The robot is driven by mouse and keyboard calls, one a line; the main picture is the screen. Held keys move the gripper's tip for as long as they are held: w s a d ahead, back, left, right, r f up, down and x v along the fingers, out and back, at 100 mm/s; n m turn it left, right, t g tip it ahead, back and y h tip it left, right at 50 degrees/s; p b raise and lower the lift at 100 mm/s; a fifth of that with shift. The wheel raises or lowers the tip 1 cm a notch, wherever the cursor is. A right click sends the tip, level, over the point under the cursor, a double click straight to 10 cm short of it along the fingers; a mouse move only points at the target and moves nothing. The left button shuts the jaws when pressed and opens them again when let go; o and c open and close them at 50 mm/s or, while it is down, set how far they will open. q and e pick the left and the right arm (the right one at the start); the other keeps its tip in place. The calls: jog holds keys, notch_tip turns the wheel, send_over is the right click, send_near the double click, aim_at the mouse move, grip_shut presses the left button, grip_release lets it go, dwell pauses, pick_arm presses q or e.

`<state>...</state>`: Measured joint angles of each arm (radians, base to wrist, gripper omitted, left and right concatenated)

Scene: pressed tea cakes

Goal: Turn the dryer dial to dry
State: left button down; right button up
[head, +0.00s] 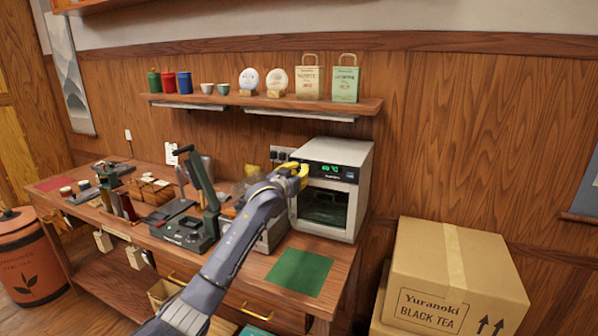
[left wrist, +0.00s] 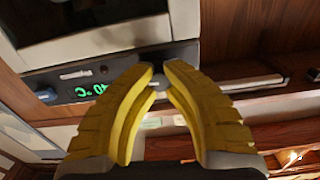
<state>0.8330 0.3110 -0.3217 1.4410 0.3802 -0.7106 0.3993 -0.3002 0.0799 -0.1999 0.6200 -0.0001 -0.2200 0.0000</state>
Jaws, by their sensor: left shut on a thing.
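The dryer (head: 360,165) is a pale box with a dark glass door and a green lit display (head: 331,168) along its top front. The display also shows upside down in the left wrist view (left wrist: 92,92). My left gripper (head: 299,172), with yellow fingers, is at the left end of the dryer's control panel. In the left wrist view its fingertips (left wrist: 158,72) close around a small grey part, which looks like the dial (left wrist: 160,83). The fingers mostly hide the dial, so its setting cannot be read. My right gripper is not in view.
A green mat (head: 299,271) lies before the dryer on the wooden table. A black press (head: 188,215) stands left of my arm. A shelf (head: 260,102) with canisters and bags hangs above; a cardboard box (head: 450,280) stands right.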

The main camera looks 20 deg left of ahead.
pick_arm(q)
jog(key=m, duration=0.2)
jog(key=r+m, duration=0.1)
jog(key=m, duration=0.1)
jog(key=shift+m, duration=0.4)
jog(key=shift+d, duration=0.1)
dwell(0.3)
jog(key=c, duration=1.5)
grip_release()
jog(key=o, duration=0.4)
jog(key=shift+f, duration=0.3)
jog(key=shift+c, duration=0.2)
jog(key=s+a, duration=0.1)
jog(key=s, duration=1.1)
jog(key=shift+a, duration=0.2)
